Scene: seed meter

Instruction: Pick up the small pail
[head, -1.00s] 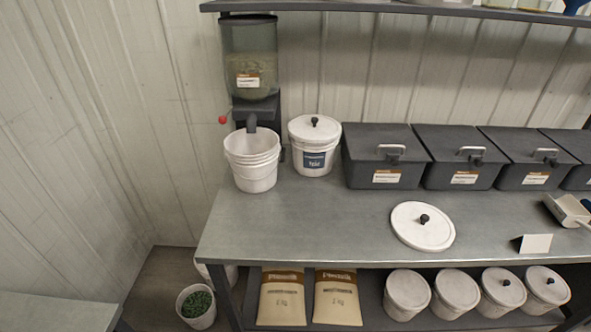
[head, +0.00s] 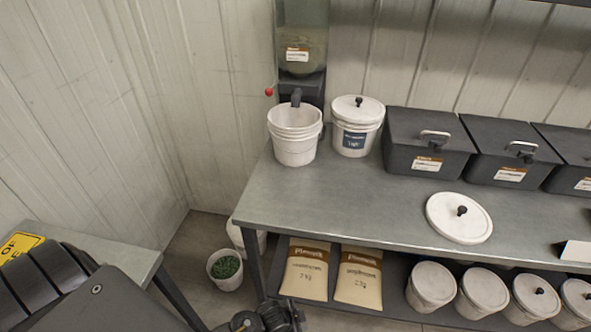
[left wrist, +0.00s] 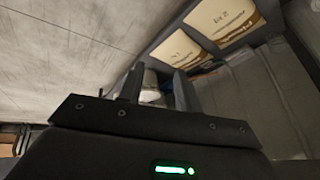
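A white open pail (head: 295,146) stands upright on the bench under the dispenser spout. It looks like a nested stack and seems empty inside. Another white pail (head: 224,280), holding green material, stands on the floor left of the bench, with a further white pail (head: 247,240) partly hidden behind it. My left gripper (left wrist: 157,75) shows in the left wrist view with its two fingers apart and nothing held. A pale object shows beyond the fingers; I cannot tell which. Dark parts of my arm show at the bottom of the head view. My right gripper is not in view.
The bench (head: 360,200) has a clear front left area. A lidded white pail (head: 356,140), dark bins (head: 427,145) and a loose round lid (head: 440,228) stand or lie on it. Bags (head: 306,268) and lidded pails (head: 432,284) fill the lower shelf. A grey table (head: 100,245) is at left.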

